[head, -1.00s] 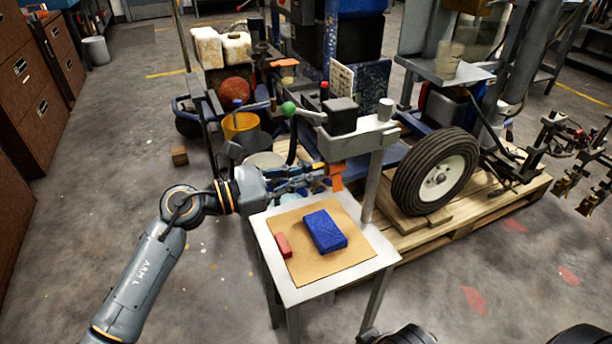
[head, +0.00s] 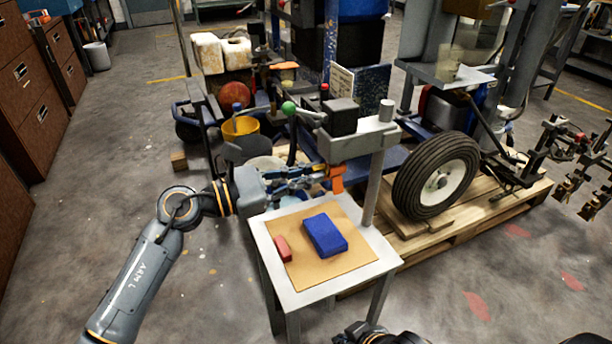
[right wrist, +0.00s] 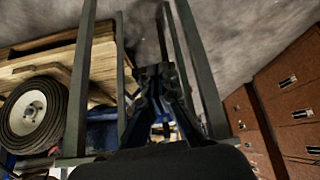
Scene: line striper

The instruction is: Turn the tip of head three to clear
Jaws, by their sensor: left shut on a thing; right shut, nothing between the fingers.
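My left gripper (head: 322,176) is at the small work table, under the dark block of the clamp-like stand. It is shut on a small orange piece (head: 337,180), which looks like a spray tip; the fingers partly cover it. Which way the tip faces is too small to tell. The stand's grey post (head: 374,185) rises just right of the gripper. My right gripper (right wrist: 155,95) shows dark and shut in the right wrist view, with nothing in it, among the grey legs of a table. Head three cannot be told apart by any mark.
The small table (head: 305,296) carries a brown mat (head: 345,262), a blue block (head: 325,235) and a red block (head: 283,248). A wheel (head: 437,175) on a pallet stands right. A yellow bucket (head: 240,128) stands behind my left arm. Floor at left is clear.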

